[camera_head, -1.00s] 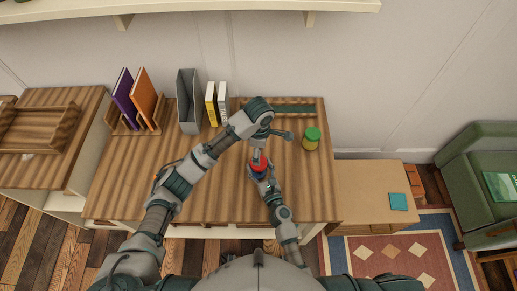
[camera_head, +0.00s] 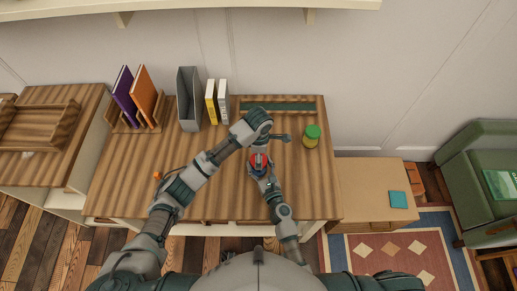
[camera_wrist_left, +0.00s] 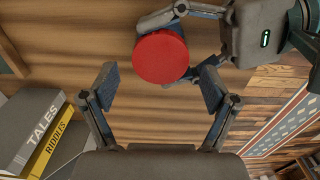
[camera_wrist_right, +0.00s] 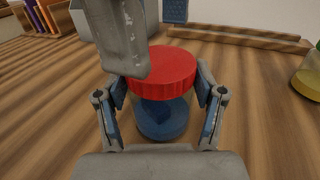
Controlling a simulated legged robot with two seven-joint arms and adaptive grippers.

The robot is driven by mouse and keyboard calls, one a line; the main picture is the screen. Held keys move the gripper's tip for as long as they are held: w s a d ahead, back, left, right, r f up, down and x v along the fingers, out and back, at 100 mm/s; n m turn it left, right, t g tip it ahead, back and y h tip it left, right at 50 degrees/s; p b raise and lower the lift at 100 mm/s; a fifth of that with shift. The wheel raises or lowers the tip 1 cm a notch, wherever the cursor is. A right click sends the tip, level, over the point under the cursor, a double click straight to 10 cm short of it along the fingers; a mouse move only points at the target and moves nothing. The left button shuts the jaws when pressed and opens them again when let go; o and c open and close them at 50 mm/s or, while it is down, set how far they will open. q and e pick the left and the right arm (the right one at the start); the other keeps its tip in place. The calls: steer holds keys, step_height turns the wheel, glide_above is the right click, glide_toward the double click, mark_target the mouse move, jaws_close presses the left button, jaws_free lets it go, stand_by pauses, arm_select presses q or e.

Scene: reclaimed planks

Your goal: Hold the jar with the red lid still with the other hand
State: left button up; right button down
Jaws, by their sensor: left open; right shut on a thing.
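The jar with the red lid (camera_head: 259,160) stands on the wooden desk top. In the right wrist view its red lid (camera_wrist_right: 165,75) sits on a blue body (camera_wrist_right: 162,118). My right gripper (camera_wrist_right: 161,95) is shut on the jar from the near side, one finger on each side below the lid. My left gripper (camera_wrist_left: 158,88) is open and empty above the jar. In the left wrist view the red lid (camera_wrist_left: 161,58) lies beyond its fingertips, not between them. In the head view the left wrist partly covers the far side of the jar.
A jar with a green lid (camera_head: 311,136) stands to the right. Behind are a green tray (camera_head: 277,106), upright books (camera_head: 211,102) and a grey file holder (camera_head: 188,98). A small orange thing (camera_head: 157,175) shows beside my left arm. The front right of the desk is clear.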

arm_select(q)
steer(key=shift+f, duration=1.35)
arm_select(e)
steer(key=shift+f, duration=0.2)
arm_select(q)
steer(key=c, duration=1.2)
steer(key=o, duration=1.3)
steer(key=shift+r, duration=0.1)
steer(key=shift+r, duration=2.2)
steer(key=shift+o, duration=0.2)
